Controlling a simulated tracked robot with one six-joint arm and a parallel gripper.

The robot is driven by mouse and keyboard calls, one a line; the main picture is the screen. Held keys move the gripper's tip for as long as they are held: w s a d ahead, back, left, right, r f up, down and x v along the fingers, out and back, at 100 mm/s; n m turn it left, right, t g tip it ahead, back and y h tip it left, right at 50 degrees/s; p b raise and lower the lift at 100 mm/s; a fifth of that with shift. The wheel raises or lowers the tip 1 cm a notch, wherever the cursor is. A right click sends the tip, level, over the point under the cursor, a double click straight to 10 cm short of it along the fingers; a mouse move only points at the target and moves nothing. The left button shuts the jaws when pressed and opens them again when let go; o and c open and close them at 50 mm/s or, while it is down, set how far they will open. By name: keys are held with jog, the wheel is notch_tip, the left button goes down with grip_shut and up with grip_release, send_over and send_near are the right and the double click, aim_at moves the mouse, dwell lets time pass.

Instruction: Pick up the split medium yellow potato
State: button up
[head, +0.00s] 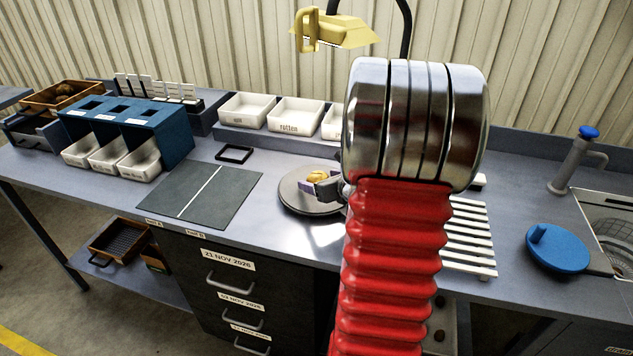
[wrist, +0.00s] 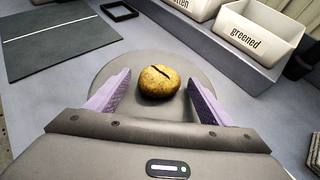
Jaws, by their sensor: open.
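The split yellow potato (wrist: 159,82) has a dark slit across its top and lies on a round grey plate (wrist: 112,75). In the head view the potato (head: 317,175) shows small on the plate (head: 292,196), partly hidden by my gripper. My gripper (wrist: 156,92) is open, its two purple-padded fingers on the left and right of the potato. Gaps show between the potato and both fingers. In the head view my gripper (head: 322,187) is partly hidden behind my red arm.
White bins stand behind the plate, one marked "rotten" (head: 295,115) and one marked "greened" (wrist: 258,32). A dark mat (head: 205,195) and a small black frame (head: 234,154) lie to the left. A white slatted rack (head: 468,240) and a blue round lid (head: 558,249) are to the right.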

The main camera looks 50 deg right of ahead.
aim_at(321, 179)
jog(key=shift+c, duration=0.3)
jog(key=c, duration=1.2)
jog(key=shift+r, duration=0.15)
notch_tip(321, 179, up, 10)
jog(key=shift+f, duration=0.1)
